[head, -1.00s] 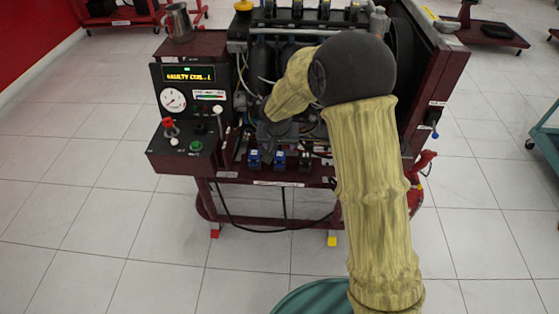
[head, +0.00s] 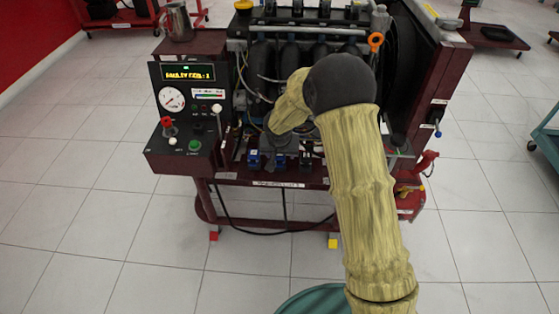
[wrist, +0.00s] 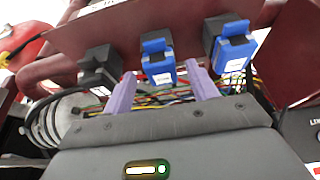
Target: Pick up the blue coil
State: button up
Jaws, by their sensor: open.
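Two blue coils and one black coil stand in a row on the front ledge of the engine trainer. In the head view the left blue coil (head: 253,159) and the middle blue coil (head: 279,163) sit left of the black coil (head: 306,160). In the wrist view the order is reversed: black coil (wrist: 98,70), middle blue coil (wrist: 158,62), other blue coil (wrist: 230,45). My gripper (wrist: 161,75) is open, its two purple fingers on either side of the middle blue coil. I cannot tell whether they touch it. In the head view its dark body (head: 281,143) is just behind that coil.
The control panel (head: 187,105) with gauge, display and knobs stands left of the coils. Engine hoses and wires lie behind them. A red extinguisher-like object (head: 412,185) is at the right side. Floor (head: 130,250) in front is clear.

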aim_at(280, 156)
jog(key=shift+a+f, duration=0.15)
dwell(0.3)
jog(key=shift+c, duration=0.2)
jog(key=shift+w, duration=0.1)
jog(key=c, duration=1.1)
notch_tip(280, 156, up, 10)
jog(key=p, duration=0.3)
